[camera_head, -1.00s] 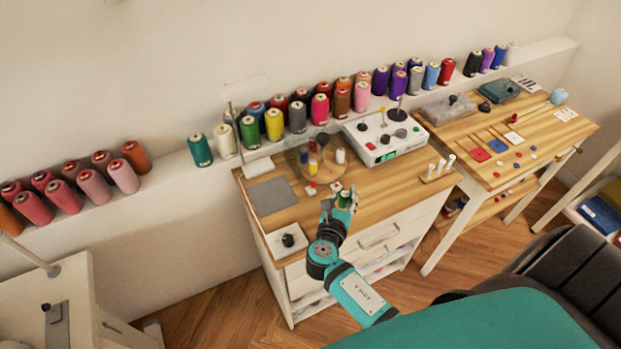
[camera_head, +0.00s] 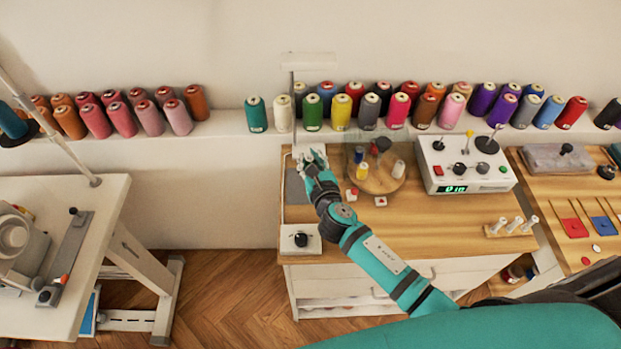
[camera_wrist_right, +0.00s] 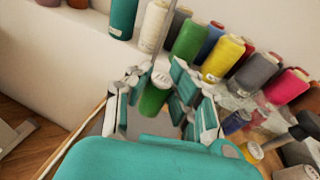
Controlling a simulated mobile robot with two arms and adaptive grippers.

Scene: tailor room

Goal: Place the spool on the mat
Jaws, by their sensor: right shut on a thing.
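My right gripper (camera_head: 312,160) is over the back left of the wooden worktable, above the grey mat (camera_head: 295,188). It is shut on a green spool (camera_wrist_right: 155,98), which shows between the fingers in the right wrist view. In the head view I cannot make out the spool at the gripper. My arm and gripper cover the right part of the mat. I cannot tell whether the spool touches the mat. My left gripper is not in view.
A round stand (camera_head: 378,176) with small spools is just right of the gripper. A control box (camera_head: 463,162) is farther right. A knob box (camera_head: 300,239) sits at the table's front left. Large thread cones (camera_head: 313,112) line the shelf behind; a thin pole rises near the gripper.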

